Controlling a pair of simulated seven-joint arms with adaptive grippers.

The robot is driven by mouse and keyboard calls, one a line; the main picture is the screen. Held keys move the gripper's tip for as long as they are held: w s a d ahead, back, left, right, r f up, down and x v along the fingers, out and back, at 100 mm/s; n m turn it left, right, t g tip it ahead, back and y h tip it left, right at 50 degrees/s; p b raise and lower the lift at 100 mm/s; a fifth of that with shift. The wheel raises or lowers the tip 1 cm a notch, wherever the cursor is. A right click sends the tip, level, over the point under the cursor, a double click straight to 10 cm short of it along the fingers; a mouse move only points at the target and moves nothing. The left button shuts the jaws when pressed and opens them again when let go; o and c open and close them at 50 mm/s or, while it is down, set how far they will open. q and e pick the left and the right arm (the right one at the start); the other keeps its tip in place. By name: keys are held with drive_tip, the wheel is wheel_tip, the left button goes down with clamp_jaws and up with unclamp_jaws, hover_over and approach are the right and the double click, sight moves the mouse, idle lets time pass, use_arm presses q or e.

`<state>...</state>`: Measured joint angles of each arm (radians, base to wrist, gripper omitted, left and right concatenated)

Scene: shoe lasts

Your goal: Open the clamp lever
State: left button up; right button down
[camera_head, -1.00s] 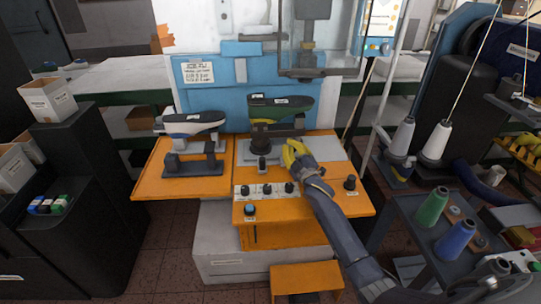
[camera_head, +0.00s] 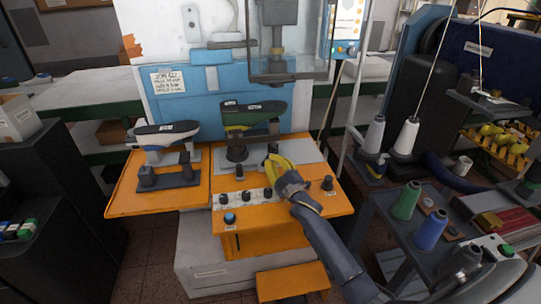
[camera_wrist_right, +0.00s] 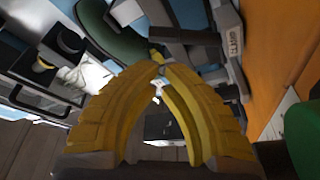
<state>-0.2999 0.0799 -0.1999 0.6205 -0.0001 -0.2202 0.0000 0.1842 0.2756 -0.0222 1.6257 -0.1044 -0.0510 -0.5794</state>
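A green shoe last (camera_head: 253,116) sits on a dark clamp fixture (camera_head: 238,153) on the orange machine table. A short dark upright part (camera_head: 239,172) stands in front of the fixture; I cannot tell for sure which part is the clamp lever. My right gripper (camera_head: 268,157) has yellow fingers, just right of and in front of the fixture. In the right wrist view its fingertips (camera_wrist_right: 158,70) come together, with nothing clearly held between them. The green last (camera_wrist_right: 112,35) and grey metal fixture parts (camera_wrist_right: 190,45) lie beyond the tips. My left gripper is not in view.
A dark-blue and white last (camera_head: 165,134) rests on a second fixture on the left table wing. Black knobs (camera_head: 245,196) and a blue button (camera_head: 230,218) line the front panel. A cart with thread cones (camera_head: 428,229) stands right.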

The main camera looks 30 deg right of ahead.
drive_tip(key=shift+s+f, duration=0.2)
drive_tip(key=shift+s, duration=0.95)
drive_tip(key=shift+s+f, duration=0.2)
drive_tip(key=shift+s, duration=0.9)
